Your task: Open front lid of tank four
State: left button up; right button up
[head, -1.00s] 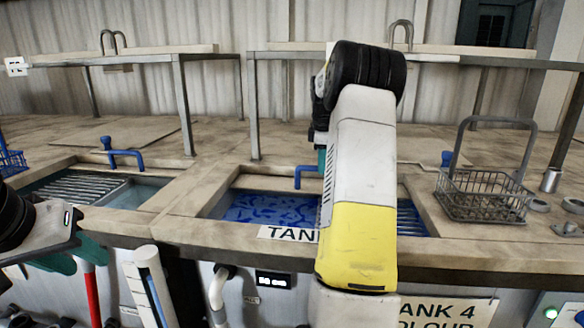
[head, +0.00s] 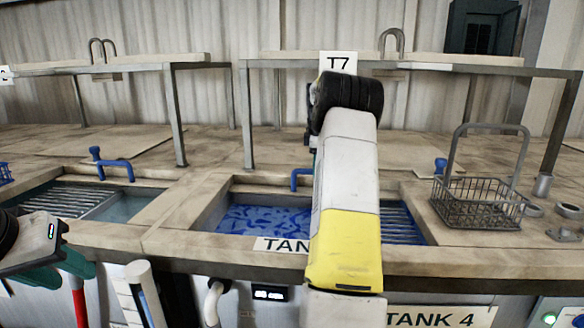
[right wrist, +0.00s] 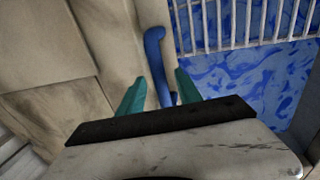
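Tank four's basin (head: 262,218) is in the middle of the head view, with blue liquid and a slatted rack (head: 402,222) at its right. Its lid cannot be clearly made out. A blue bent bar (head: 301,178) stands at the basin's back edge, partly behind my right arm. In the right wrist view, my right gripper (right wrist: 158,88) has its teal fingers apart, with the blue bar (right wrist: 155,55) between them; contact cannot be told. My right arm hides this gripper in the head view. My left gripper (head: 62,269) is low at the left edge, its finger opening unclear.
A wire basket (head: 480,205) stands on the worktop right of the tank. A raised shelf with a T7 sign (head: 338,62) runs behind. Another basin with a rack (head: 70,197) and a blue bar (head: 117,167) lies to the left.

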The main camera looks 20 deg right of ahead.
notch_tip(320, 180, up, 8)
jog(key=s, duration=0.1)
jog(key=shift+s+a+f, duration=0.15)
jog(key=shift+a, duration=0.25)
dwell(0.5)
jog(key=s+a+r+m+t+y, duration=0.1)
jog(key=s+a+r+m, duration=0.1)
jog(key=s+a+r, duration=0.5)
jog(key=s+a+m+t, duration=0.1)
jog(key=s+a+m, duration=0.3)
jog(key=a, duration=0.8)
jog(key=s+a+f+m, duration=0.1)
jog(key=s+a+f, duration=0.2)
jog(key=s, duration=0.4)
jog(key=s+a+f+m+t+y, duration=0.1)
jog(key=s+a+f+m, duration=0.1)
jog(key=s+a, duration=0.3)
jog(key=s+a+f+m+t+y, duration=0.1)
jog(key=s+a+f, duration=0.3)
jog(key=s, duration=0.6)
jog(key=shift+a+m, duration=0.5)
jog(key=shift+a, duration=0.1)
